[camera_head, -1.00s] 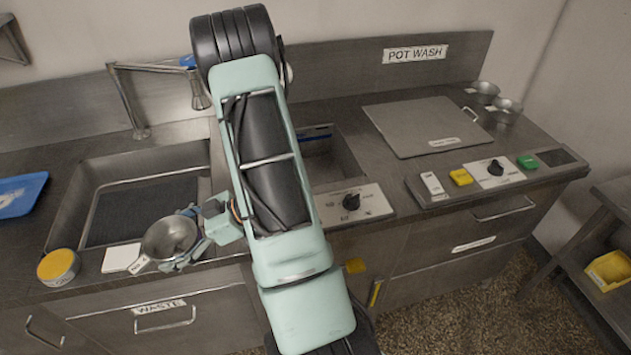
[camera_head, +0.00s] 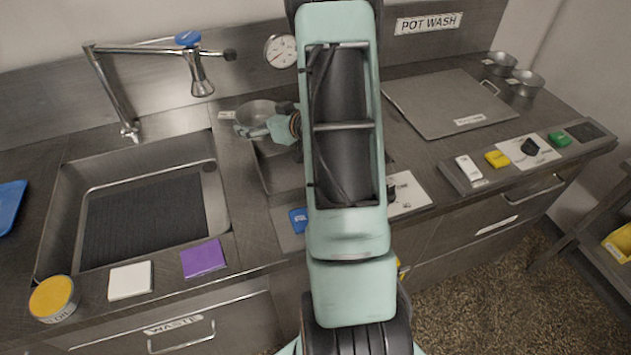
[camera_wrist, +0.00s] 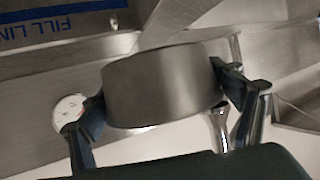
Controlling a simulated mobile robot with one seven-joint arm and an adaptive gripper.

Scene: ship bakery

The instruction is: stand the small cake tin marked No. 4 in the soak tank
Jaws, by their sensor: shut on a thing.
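A small round metal cake tin (camera_head: 256,111) with a pale tag (camera_head: 227,115) is in my gripper (camera_head: 268,127). The tag's number is too small to read. The tin appears held above the back left edge of the soak tank (camera_head: 272,172), which my arm partly covers. In the wrist view, the tin (camera_wrist: 160,88) lies between both fingers of my gripper (camera_wrist: 162,100), its side wall facing the camera. A tank wall with a blue "FILL LINE" mark (camera_wrist: 38,30) shows at upper left there. The tin's height over the tank is hard to tell.
A tap (camera_head: 130,130) with a spray head stands left of the tin, behind a sink (camera_head: 222,205). A dial gauge (camera_head: 280,51) is on the back wall. A flat lid (camera_head: 450,103) and two other tins (camera_head: 500,63) (camera_head: 525,83) lie right. Purple (camera_head: 203,258) and white blocks (camera_head: 130,281) lie in front.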

